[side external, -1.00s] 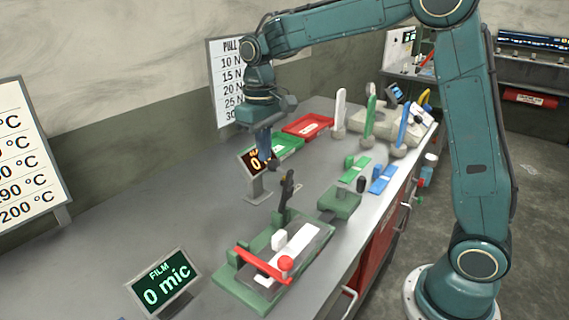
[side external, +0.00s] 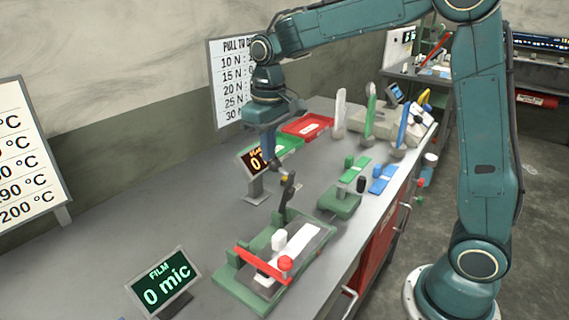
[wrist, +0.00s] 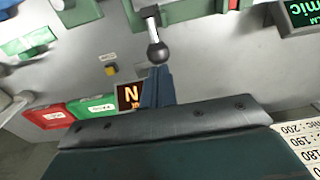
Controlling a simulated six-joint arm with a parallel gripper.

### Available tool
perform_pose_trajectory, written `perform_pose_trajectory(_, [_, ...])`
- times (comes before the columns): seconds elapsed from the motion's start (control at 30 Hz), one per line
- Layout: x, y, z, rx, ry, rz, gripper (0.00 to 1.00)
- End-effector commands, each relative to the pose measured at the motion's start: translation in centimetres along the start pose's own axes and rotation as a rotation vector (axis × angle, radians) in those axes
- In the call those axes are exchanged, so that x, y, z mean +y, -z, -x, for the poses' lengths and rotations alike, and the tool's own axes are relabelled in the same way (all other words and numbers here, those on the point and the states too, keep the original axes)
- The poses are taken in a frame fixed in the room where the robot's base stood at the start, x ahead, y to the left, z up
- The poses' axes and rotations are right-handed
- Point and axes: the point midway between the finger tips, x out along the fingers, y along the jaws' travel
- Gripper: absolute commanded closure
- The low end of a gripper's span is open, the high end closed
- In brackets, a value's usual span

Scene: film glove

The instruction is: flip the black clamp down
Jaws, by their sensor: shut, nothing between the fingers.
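The black clamp (side external: 288,190) stands up as a lever on the rear end of the green fixture (side external: 262,297). In the wrist view its dark ball knob (wrist: 157,53) sits just beyond my fingertips on a metal stem. My gripper (side external: 270,156) hangs above and behind the clamp in the side view, fingers pointing down. In the wrist view my gripper (wrist: 158,70) shows blue fingers closed together and empty, close to the knob. I cannot tell whether they touch it.
A red bar (side external: 262,262) and a white block lie on the fixture's front. A small orange-lettered display (side external: 252,160) stands beside my fingers. Green and red trays (side external: 308,126) lie behind. A film display (side external: 166,285) stands front left. The bench's left side is clear.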

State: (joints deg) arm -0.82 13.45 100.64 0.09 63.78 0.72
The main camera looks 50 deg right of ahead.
Motion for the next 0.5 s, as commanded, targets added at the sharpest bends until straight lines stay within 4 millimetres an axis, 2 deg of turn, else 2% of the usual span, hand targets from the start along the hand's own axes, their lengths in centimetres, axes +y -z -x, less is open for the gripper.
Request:
perform_pose_trajectory(0.27, [0.0,-1.2,0.3,0.070,0.000,0.000,1.00])
perform_pose_trajectory(0.5, [0.0,-3.3,0.5,0.195,0.000,0.000,1.00])
